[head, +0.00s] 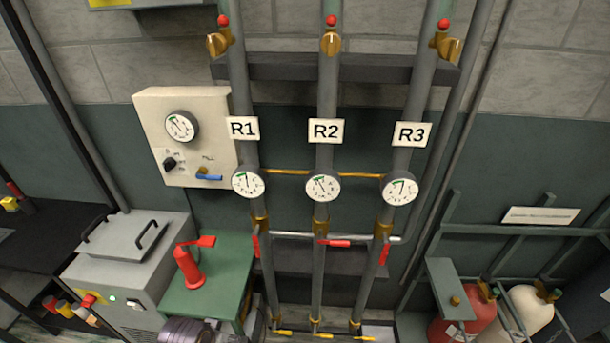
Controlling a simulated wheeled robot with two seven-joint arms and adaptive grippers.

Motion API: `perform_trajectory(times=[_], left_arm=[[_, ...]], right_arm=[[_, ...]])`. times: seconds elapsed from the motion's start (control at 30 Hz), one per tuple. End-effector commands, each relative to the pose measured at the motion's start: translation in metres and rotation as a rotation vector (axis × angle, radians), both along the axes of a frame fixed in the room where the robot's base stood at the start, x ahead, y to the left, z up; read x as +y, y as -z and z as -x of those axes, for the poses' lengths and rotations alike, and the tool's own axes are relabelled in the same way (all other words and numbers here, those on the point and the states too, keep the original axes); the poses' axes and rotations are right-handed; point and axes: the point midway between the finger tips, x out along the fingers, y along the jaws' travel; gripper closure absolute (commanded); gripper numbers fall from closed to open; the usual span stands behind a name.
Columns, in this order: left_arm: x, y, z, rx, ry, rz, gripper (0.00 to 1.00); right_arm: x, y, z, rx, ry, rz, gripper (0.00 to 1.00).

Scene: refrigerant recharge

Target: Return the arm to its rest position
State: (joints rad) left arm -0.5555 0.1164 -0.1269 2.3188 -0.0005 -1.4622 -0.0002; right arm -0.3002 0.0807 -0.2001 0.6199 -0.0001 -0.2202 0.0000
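Neither of my arms nor grippers shows in the head view. Three grey vertical pipes carry the labels R1 (243,128), R2 (326,131) and R3 (412,134), each with a round gauge below the label. The red handle on R2 (336,243) lies level. The red handles on R1 (256,246) and R3 (384,254) point roughly along their pipes. A cream panel (150,120) at the left has a gauge, a black knob (169,163) and a level blue handle (209,177).
A green stand (233,275) bears a red tool-like object (188,265). A grey machine (128,265) with a handle stands left of it. Red (465,318) and cream (523,310) cylinders stand in a green rack (480,229) at the lower right.

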Motion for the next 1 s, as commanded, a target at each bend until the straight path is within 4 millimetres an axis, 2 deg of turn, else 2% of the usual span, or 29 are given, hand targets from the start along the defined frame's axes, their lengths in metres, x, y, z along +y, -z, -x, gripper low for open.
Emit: perform_trajectory(times=[0.3,0.57,1.0], left_arm=[[-0.002,0.078,-0.005,0.028,0.003,-0.001,0.45],[-0.002,0.146,0.000,0.050,0.007,-0.003,0.45],[0.002,0.254,0.032,0.088,0.014,-0.006,0.45]], right_arm=[[0.000,0.000,0.000,0.000,0.000,0.000,1.00],[0.000,0.000,0.000,0.000,0.000,0.000,1.00],[0.000,0.000,0.000,-0.001,0.000,0.000,1.00]])
